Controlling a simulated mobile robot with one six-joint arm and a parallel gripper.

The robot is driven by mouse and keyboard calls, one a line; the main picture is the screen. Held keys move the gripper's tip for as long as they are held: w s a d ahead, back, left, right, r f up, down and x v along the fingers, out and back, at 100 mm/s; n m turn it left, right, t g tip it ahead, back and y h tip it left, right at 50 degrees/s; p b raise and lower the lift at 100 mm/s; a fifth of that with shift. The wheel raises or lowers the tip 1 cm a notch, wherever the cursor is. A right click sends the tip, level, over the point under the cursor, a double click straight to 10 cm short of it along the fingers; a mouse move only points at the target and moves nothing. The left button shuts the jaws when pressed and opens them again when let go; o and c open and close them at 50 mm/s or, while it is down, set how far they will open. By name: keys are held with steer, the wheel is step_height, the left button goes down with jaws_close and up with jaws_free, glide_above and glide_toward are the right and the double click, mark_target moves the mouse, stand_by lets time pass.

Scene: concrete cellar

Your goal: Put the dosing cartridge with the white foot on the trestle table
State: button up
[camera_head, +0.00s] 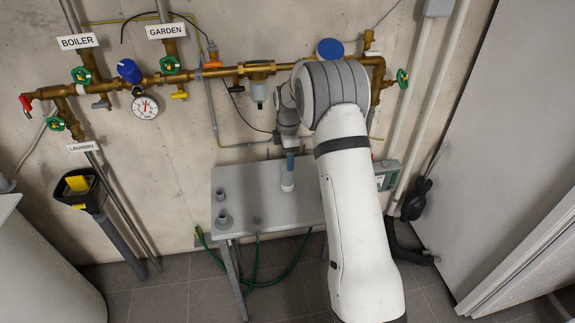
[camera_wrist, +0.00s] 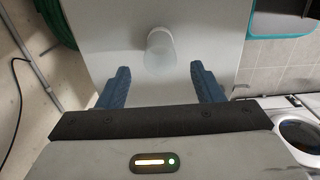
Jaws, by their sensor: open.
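The trestle table (camera_head: 262,200) has a light grey top and stands against the concrete wall. A pale cartridge with a whitish lower end (camera_head: 287,184) stands upright on it, right of the table's middle. In the wrist view the pale, translucent cartridge (camera_wrist: 160,50) is just beyond the fingertips, roughly midway between them. My gripper (camera_head: 290,156) is just above the cartridge in the head view, with blue fingers. In the wrist view my gripper (camera_wrist: 163,75) is open and empty, with the cartridge apart from both fingers. The cartridge's upper part is partly hidden by the fingers in the head view.
Two small grey fittings (camera_head: 222,217) stand at the table's left. Brass pipes (camera_head: 220,72) with valves and a gauge (camera_head: 145,107) run along the wall above. A green hose (camera_head: 258,262) hangs below the table.

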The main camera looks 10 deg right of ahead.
step_height(320, 180, up, 9)
steer(key=s+r+m+t, duration=0.1)
steer(key=s+r+m, duration=0.6)
steer(key=s, duration=0.5)
steer(key=s+m+t, duration=0.2)
steer(key=s+m, duration=0.9)
steer(key=s, duration=1.5)
steer(key=shift+s+r+b, duration=0.15)
steer(key=shift+r+b, duration=0.15)
steer(key=shift+b, duration=0.05)
